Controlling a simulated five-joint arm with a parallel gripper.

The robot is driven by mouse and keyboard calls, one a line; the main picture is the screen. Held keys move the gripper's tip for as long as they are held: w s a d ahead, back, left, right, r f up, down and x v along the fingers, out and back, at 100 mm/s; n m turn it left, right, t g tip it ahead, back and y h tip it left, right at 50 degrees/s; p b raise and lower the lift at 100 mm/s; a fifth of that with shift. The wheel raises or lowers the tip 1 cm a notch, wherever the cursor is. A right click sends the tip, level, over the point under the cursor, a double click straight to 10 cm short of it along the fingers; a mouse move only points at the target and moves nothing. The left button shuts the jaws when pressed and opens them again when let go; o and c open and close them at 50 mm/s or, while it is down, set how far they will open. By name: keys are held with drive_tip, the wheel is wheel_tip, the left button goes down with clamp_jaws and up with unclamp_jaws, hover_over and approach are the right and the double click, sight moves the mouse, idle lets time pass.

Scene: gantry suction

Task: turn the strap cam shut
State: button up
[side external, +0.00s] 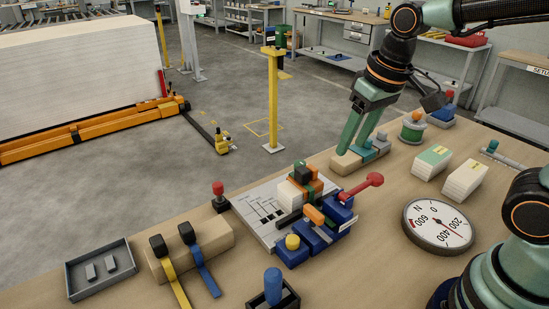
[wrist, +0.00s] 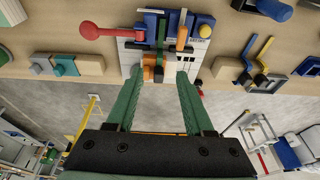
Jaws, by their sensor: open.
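The strap cam unit is a blue base (side external: 290,249) on a grey-white plate (side external: 258,228), with a green strap, orange parts and a white block. A red lever with a round knob (side external: 375,179) sticks out to its right; in the wrist view the red knob (wrist: 90,31) points left. An orange lever (side external: 314,214) lies beside the strap; which lever turns the cam I cannot tell. My gripper (side external: 357,147) is open and empty, its fingers in front of the wooden block behind the unit. In the wrist view its fingertips (wrist: 161,76) straddle the orange part.
A round gauge (side external: 438,226) and white-green blocks (side external: 432,160) are to the right. Yellow and blue straps on a wooden block (side external: 212,238) and a grey tray (side external: 101,269) are to the left.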

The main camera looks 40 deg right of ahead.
sight(314, 210)
drive_tip(key=w+a+f+g, duration=0.3)
drive_tip(key=a+f, duration=0.1)
drive_tip(key=a, duration=0.1)
drive_tip(key=f, duration=1.2)
drive_tip(key=shift+a, duration=0.2)
clamp_jaws()
